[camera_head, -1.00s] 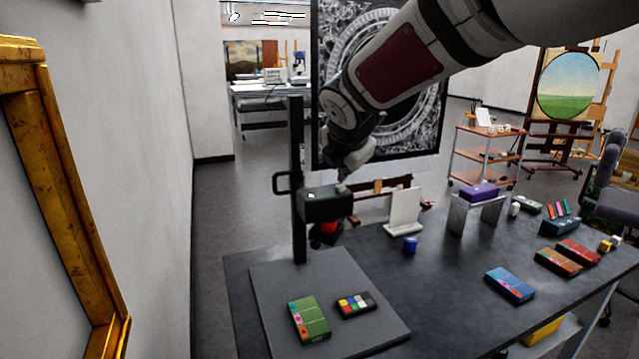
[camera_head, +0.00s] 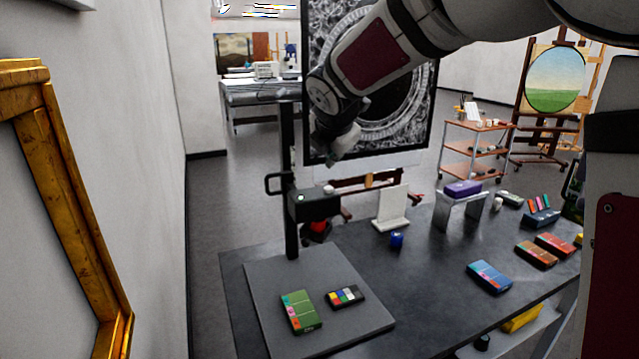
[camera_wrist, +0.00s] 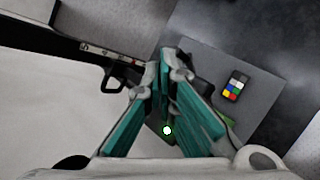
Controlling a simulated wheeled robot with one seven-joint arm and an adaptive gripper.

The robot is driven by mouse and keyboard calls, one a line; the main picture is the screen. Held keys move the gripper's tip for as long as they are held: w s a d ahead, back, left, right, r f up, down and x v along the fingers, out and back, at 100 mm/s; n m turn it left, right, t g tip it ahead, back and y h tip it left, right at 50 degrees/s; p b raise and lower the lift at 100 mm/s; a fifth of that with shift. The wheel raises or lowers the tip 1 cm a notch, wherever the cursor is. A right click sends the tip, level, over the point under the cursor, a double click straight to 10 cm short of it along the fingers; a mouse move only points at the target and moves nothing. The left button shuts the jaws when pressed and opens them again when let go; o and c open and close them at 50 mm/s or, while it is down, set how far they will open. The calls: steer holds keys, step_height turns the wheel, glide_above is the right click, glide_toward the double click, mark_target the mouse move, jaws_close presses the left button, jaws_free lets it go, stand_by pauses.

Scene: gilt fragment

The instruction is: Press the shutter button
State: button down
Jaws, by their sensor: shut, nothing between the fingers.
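A black camera box (camera_head: 313,206) is mounted on an upright black column (camera_head: 290,180) over a grey base board. On its top are a small pale round knob (camera_head: 328,189), which looks like the shutter button, and a bright white spot ringed in green (camera_head: 301,198). My gripper (camera_head: 330,160) is shut and empty, above the box and apart from the knob. In the wrist view its teal-padded fingers (camera_wrist: 160,78) cover much of the box, and a white spot ringed in green (camera_wrist: 167,130) shows between them.
The base board (camera_head: 265,285) holds a green box (camera_head: 301,312) and a colour-patch card (camera_head: 344,296). A white stand (camera_head: 391,208) and blue jar (camera_head: 396,240) are to the right. A gilt frame (camera_head: 75,210) hangs at left. A dark ornate panel (camera_head: 405,120) stands behind my arm.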

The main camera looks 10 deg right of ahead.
steer(key=shift+r+p, duration=0.55)
steer(key=shift+r, duration=0.25)
steer(key=s+d+f+m+g+y, duration=0.1)
steer(key=s+f+m, duration=0.1)
steer(key=s+m, duration=1)
steer(key=s+d+f+m+g+y, duration=0.1)
steer(key=s+m, duration=1.1)
steer(key=s, duration=1.4)
steer(key=shift+s+d+f+g, duration=0.25)
steer(key=shift+s+f+g, duration=0.15)
steer(key=shift+g, duration=0.3)
